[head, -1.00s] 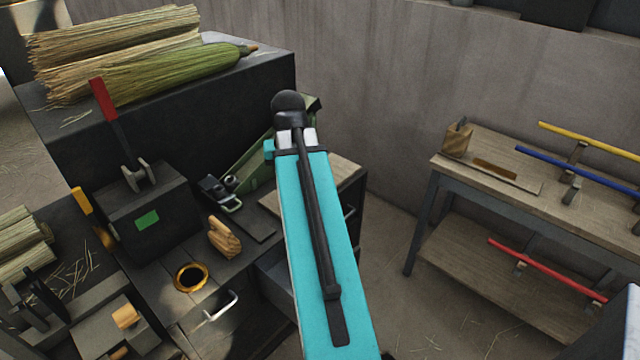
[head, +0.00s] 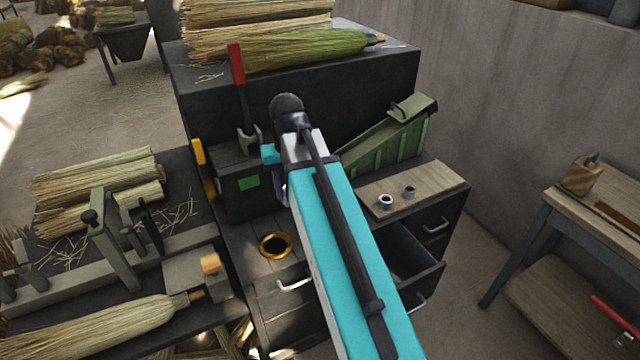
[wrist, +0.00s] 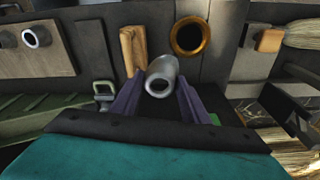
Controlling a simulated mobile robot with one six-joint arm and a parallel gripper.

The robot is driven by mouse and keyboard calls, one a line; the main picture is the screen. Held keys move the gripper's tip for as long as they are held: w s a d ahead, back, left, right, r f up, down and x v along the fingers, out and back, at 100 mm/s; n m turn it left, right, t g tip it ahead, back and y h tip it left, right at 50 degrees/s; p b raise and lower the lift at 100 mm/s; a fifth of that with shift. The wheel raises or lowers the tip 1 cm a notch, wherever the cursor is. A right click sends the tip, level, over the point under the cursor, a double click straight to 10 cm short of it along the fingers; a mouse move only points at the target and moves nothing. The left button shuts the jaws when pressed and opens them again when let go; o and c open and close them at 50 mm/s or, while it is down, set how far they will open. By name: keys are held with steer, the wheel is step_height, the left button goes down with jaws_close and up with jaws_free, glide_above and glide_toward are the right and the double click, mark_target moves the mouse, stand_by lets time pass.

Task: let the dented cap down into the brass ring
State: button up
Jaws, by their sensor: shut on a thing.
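My gripper (wrist: 160,88), with purple fingers, is shut on a grey metal cap (wrist: 162,72) in the wrist view. The cap is a short tube with a dark hole in its near end; I cannot make out a dent. The brass ring (wrist: 188,36) lies just beyond the cap, up and to the right, and they look apart. In the head view the brass ring (head: 275,245) is set around a dark hole in the bench top. There my arm hides most of the gripper and the cap.
Two small grey collars (head: 386,202) stand on a wooden board (head: 440,183). A drawer (head: 425,268) below it is open. A wooden block (wrist: 133,50) is beside the cap in the wrist view. A red-handled lever (head: 237,75) rises behind the ring.

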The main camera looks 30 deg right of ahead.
steer(key=a+f+b, duration=0.2)
steer(key=a+f, duration=0.1)
steer(key=w+a+f+n+b, duration=0.1)
steer(key=a+f+b, duration=0.2)
steer(key=w+a+f+n+b, duration=0.1)
steer(key=a+f+b, duration=0.2)
steer(key=a, duration=0.1)
steer(key=shift+s, duration=0.2)
